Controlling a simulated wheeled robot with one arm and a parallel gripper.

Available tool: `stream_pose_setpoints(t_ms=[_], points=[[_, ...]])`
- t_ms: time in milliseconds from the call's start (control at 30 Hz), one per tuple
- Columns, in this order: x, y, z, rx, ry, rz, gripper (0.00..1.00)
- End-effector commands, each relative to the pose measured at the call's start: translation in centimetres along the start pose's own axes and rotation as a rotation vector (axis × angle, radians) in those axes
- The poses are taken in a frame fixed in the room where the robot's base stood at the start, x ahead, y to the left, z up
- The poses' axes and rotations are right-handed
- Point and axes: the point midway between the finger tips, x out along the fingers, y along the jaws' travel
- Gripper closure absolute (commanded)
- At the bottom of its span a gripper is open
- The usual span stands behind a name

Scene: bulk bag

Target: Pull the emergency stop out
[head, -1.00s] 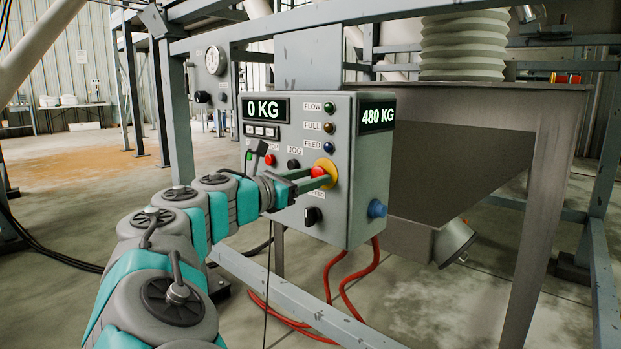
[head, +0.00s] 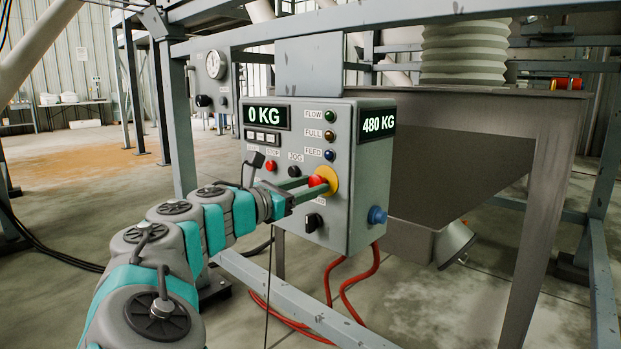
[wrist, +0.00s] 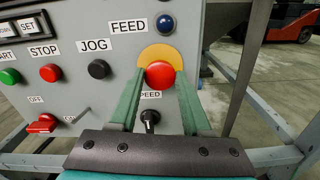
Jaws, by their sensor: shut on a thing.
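The emergency stop (head: 317,181) is a red mushroom button on a yellow round plate (head: 330,177), on the front of the grey control box (head: 347,215). It also shows in the wrist view (wrist: 160,75), with the yellow plate (wrist: 158,52) above and behind it. My gripper (head: 312,185) has its two green fingers on either side of the red head, shut on it; the gripper in the wrist view (wrist: 158,82) straddles the button left and right. The fingers hide part of the plate's lower area.
A black STOP-row JOG button (wrist: 98,69), red STOP button (wrist: 50,73) and black speed knob (wrist: 150,118) sit close by. A red switch (wrist: 42,124) is lower left. A blue knob (head: 377,215) sticks out of the box's right side. A steel rail (head: 300,300) crosses below.

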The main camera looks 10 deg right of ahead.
Motion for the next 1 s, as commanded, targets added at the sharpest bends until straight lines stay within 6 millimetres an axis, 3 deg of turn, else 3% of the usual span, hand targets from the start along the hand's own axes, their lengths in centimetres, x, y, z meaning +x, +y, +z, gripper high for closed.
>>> stream_pose_setpoints(t_ms=[233,267,500,800,1000], points=[[-0.2,-0.1,-0.1,0.003,0.001,-0.002,1.0],[-0.2,-0.1,-0.1,0.003,0.001,-0.002,0.48],[-0.1,0.0,-0.1,0.003,0.0,-0.001,0.21],[-0.3,0.0,0.0,0.003,0.0,0.001,0.2],[-2.8,0.1,0.0,0.002,0.0,0.005,0.2]])
